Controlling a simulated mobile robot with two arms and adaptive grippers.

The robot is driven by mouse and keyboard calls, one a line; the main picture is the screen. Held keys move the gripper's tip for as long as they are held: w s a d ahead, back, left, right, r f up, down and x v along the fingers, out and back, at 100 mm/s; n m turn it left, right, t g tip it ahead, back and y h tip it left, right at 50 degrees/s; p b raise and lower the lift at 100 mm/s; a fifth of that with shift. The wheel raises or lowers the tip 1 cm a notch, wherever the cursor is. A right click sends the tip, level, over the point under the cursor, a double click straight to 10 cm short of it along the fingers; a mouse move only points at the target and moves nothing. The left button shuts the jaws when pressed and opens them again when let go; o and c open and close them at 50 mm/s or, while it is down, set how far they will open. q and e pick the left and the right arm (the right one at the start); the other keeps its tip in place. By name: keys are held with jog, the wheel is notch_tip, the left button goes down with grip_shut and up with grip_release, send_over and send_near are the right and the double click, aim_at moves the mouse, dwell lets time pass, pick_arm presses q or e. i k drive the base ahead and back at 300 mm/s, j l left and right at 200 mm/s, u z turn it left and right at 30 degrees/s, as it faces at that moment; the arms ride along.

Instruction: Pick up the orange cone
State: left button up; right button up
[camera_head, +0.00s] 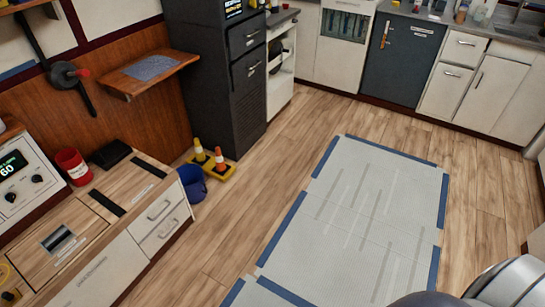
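Two small orange cones with white bands stand on the floor in the camera_head view, a left one (199,151) and a right one (220,160). They stand close together on what looks like a yellow base (224,173), beside the dark tall cabinet and behind a blue bucket. Both are upright and small in the picture. Neither of my grippers is in view. A grey rounded part of my own body shows at the lower right corner.
The blue bucket (192,182) stands beside the wooden-topped counter (140,172). The dark cabinet (222,85) rises behind the cones. A grey mat with blue edges (375,195) lies on the wood floor (255,205); the floor between it and the cones is clear.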

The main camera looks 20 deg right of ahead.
aim_at(220, 168)
jog(key=z, duration=0.3)
jog(key=i+z, duration=0.15)
jog(key=i, duration=0.3)
jog(key=i+j+z, duration=0.15)
jog(key=i, duration=0.3)
